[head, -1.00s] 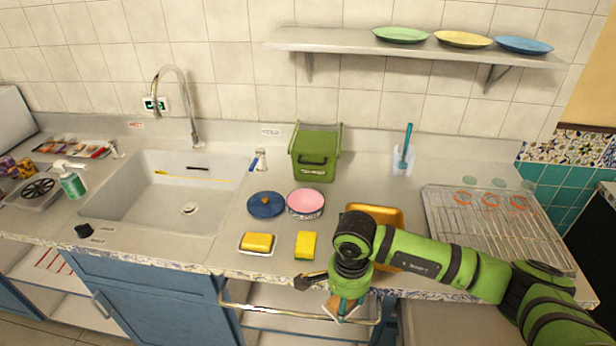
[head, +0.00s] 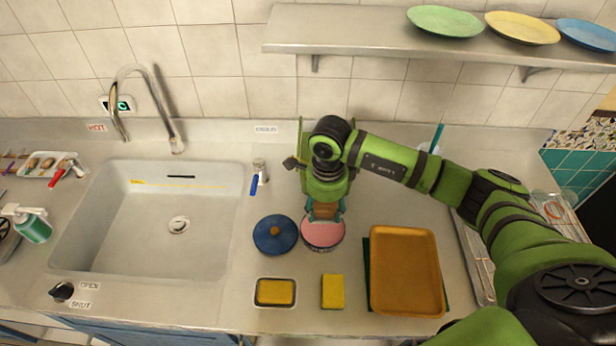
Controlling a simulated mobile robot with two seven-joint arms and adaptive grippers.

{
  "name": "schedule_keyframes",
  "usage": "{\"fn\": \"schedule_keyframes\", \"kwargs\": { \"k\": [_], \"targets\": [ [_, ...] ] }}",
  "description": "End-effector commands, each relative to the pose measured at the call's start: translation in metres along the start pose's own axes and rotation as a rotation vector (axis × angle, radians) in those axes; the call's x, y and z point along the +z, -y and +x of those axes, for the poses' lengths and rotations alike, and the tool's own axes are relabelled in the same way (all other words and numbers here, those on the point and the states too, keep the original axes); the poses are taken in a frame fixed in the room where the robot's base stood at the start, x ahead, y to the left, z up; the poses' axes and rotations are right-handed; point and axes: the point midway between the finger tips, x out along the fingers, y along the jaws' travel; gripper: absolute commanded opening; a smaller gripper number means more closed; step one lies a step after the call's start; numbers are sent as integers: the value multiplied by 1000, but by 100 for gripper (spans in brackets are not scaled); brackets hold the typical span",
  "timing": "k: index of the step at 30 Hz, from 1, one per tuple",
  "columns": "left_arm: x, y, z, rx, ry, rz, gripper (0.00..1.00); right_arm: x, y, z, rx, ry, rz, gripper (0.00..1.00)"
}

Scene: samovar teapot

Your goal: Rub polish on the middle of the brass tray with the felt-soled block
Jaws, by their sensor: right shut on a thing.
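The brass tray (head: 405,270) lies flat on the worktop at the right of the sponges, on a dark green mat or cloth. My right gripper (head: 325,208) is shut on the wooden block (head: 326,212), at the far edge of the round tin of pink polish (head: 323,234). The felt sole is hidden, and I cannot tell whether the block touches the pink surface. The tray is bare on top, with nothing resting on it. My left gripper is not in view.
A blue lid (head: 275,234) lies left of the tin. A yellow sponge in a dish (head: 275,292) and another yellow sponge (head: 332,291) lie in front. The sink (head: 155,220) is at the left, and a wire rack (head: 477,260) is at the right, partly behind my arm.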

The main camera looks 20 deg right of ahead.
Motion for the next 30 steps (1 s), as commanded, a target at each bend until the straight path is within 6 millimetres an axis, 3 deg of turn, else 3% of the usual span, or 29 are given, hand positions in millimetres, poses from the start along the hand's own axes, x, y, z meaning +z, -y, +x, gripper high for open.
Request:
{"fn": "schedule_keyframes", "kwargs": {
  "k": [8,15,20,24,30],
  "targets": [
    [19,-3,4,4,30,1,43,0,0,7,0,-1,-1,29],
    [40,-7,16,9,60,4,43,0,-1,29,1,-1,-2,29],
    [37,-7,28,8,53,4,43,0,-1,46,1,-1,-1,29],
    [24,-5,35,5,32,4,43,0,0,57,-1,0,-1,29],
    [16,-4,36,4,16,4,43,0,0,60,-1,0,-1,29]
  ]
}}
